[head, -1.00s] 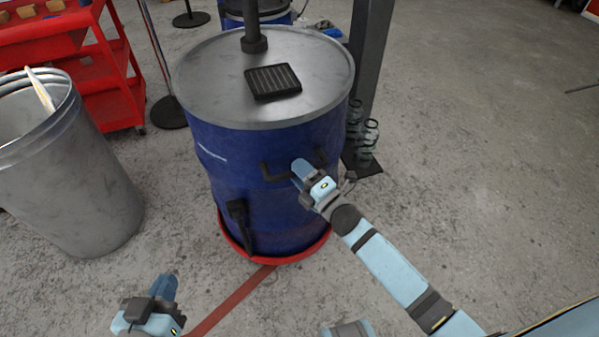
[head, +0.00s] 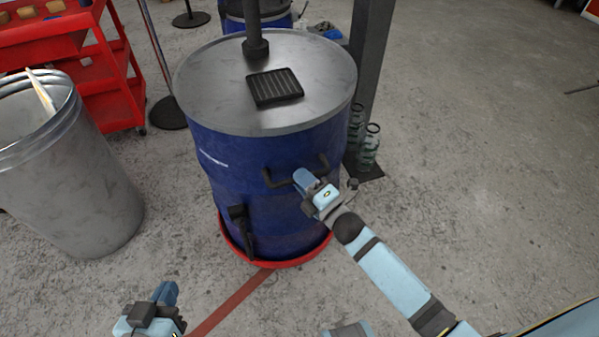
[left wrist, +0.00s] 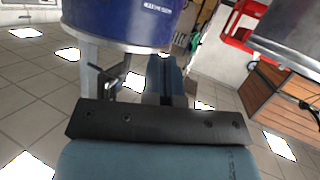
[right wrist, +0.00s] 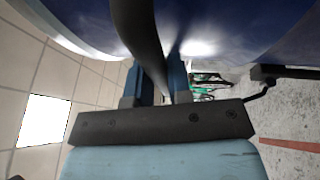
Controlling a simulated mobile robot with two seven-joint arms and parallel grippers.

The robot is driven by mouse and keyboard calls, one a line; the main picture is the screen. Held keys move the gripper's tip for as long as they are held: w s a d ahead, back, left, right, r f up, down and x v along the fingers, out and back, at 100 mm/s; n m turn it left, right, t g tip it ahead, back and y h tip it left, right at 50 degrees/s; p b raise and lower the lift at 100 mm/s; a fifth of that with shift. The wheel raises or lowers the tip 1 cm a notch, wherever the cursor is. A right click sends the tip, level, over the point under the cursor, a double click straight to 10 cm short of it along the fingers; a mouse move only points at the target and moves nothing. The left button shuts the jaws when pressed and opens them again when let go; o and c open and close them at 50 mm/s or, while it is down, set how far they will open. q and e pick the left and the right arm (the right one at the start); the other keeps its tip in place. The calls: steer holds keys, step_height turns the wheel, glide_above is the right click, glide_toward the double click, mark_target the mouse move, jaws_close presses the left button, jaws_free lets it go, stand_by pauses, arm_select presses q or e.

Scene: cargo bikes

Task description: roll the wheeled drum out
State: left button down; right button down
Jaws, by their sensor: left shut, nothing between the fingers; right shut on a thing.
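The blue drum (head: 235,165) stands upright in the middle of the head view, with a grey metal lid (head: 215,75) and a red base ring (head: 285,262) at the floor. A black handle (head: 279,180) sticks out of its front side. My right gripper (head: 303,180) is at this handle; in the right wrist view its fingers (right wrist: 160,85) are shut on the dark curved bar (right wrist: 140,35). My left gripper (head: 166,293) is low at the front left, apart from the drum, shut and empty. The drum also shows in the left wrist view (left wrist: 120,18). The wheels cannot be made out.
A grey bin (head: 70,180) stands close at the left, with a red cart (head: 105,75) behind it. A dark post (head: 370,75) and glass jars (head: 369,145) stand close behind right. A red floor line (head: 230,302) runs forward. Open floor lies at the right.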

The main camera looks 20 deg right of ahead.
steer(key=shift+s, duration=0.5)
steer(key=c, duration=1.1)
jaws_free()
arm_select(q)
steer(key=shift+s+a, duration=0.1)
steer(key=shift+s+a+f+g+y+p, duration=0.25)
steer(key=shift+s+a+f+g+p, duration=0.1)
steer(key=shift+f, duration=0.25)
steer(key=shift+s+a+f+g+y+p, duration=0.25)
steer(key=shift+s+f+g+p, duration=0.1)
steer(key=shift+f, duration=0.2)
arm_select(e)
steer(key=shift+v, duration=6.9)
arm_select(q)
steer(key=shift+a, duration=0.1)
